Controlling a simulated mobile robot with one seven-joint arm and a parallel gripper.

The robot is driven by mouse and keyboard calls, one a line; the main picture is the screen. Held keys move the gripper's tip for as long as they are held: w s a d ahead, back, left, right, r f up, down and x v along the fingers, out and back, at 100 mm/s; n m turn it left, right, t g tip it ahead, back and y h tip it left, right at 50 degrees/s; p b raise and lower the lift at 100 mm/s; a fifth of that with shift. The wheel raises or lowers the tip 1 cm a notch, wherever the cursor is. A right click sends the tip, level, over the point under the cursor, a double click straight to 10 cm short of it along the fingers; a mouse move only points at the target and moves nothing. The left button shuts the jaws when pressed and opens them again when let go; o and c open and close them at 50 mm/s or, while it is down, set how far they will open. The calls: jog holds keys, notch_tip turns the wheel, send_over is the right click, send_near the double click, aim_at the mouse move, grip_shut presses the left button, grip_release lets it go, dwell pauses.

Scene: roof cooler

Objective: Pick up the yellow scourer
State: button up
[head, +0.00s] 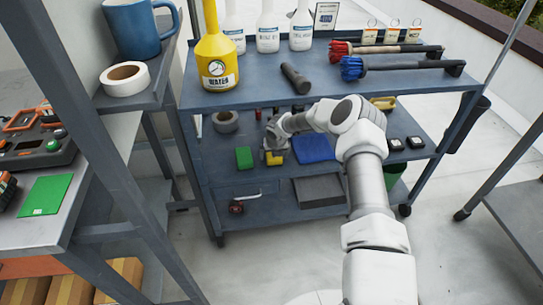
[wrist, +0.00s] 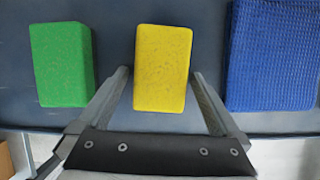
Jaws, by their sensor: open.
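The yellow scourer (wrist: 161,68) lies flat on the dark middle shelf of the cart, near the shelf's front edge. In the wrist view my gripper (wrist: 160,85) is open, with one finger on each side of the scourer and a gap to each. In the head view my gripper (head: 274,146) reaches into the middle shelf and covers part of the yellow scourer (head: 276,158). I cannot tell how far the fingertips are above the shelf.
A green block (wrist: 61,65) lies close on the left and a blue cloth (wrist: 272,55) on the right. The upper shelf (head: 300,84) hangs above, holding a yellow bottle (head: 215,62) and brushes. A grey tape roll (head: 225,121) sits behind the green block.

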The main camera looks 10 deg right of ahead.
jog(key=shift+c, duration=0.3)
jog(key=c, duration=1.2)
